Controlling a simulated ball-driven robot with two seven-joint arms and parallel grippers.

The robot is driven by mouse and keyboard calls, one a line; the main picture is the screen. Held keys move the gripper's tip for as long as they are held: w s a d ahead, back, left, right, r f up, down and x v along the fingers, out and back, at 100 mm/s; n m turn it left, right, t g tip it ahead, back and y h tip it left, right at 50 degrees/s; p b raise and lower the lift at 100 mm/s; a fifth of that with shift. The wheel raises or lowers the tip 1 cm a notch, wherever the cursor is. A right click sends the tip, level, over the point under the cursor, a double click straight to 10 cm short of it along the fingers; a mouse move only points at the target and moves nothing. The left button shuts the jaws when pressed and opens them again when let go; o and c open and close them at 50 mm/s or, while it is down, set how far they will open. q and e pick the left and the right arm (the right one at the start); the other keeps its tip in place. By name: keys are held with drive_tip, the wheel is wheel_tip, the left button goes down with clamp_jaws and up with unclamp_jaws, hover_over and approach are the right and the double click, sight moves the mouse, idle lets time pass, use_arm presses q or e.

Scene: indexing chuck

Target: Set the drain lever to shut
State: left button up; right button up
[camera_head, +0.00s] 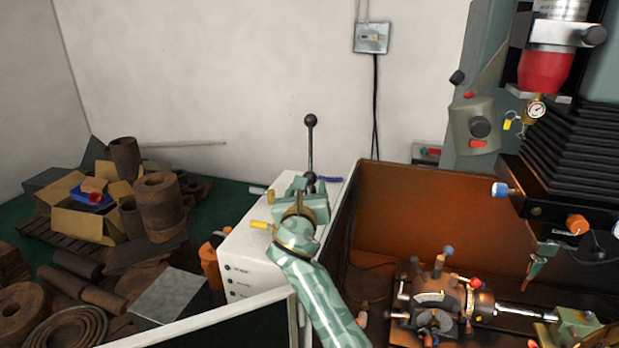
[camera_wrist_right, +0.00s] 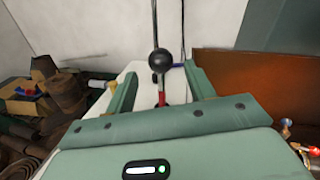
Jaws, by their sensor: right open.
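On top of a white cabinet (camera_head: 240,262) stands a tall thin lever (camera_head: 310,148) with a black ball at its top and another black ball lower down. A yellow handle (camera_head: 262,225) and a blue handle (camera_head: 330,180) also show there. I cannot tell which one is the drain lever. My right gripper (camera_head: 303,193) is open over the cabinet, close to the lower ball. In the right wrist view the black ball (camera_wrist_right: 161,60) shows beyond and between my right gripper's open fingers (camera_wrist_right: 162,84), with a red part below it. My left gripper is not in view.
A brown metal tray (camera_head: 450,208) with an indexing chuck (camera_head: 435,300) lies to the right, under a machine with a red-collared spindle (camera_head: 546,68). Rusty stock and cardboard boxes (camera_head: 80,215) crowd the left. An orange bottle (camera_head: 211,268) stands beside the cabinet.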

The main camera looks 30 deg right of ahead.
sight(310, 179)
drive_tip(key=x, duration=0.5)
drive_tip(key=shift+w+d, duration=0.25)
drive_tip(key=shift+d, duration=0.05)
clamp_jaws()
drive_tip(key=shift+f+b, duration=0.4)
drive_tip(key=shift+f, duration=2.4)
drive_tip(key=shift+c, duration=0.6)
unclamp_jaws()
drive_tip(key=shift+f, duration=0.1)
drive_tip(key=shift+o, duration=0.6)
drive_tip(key=shift+s+a, duration=0.1)
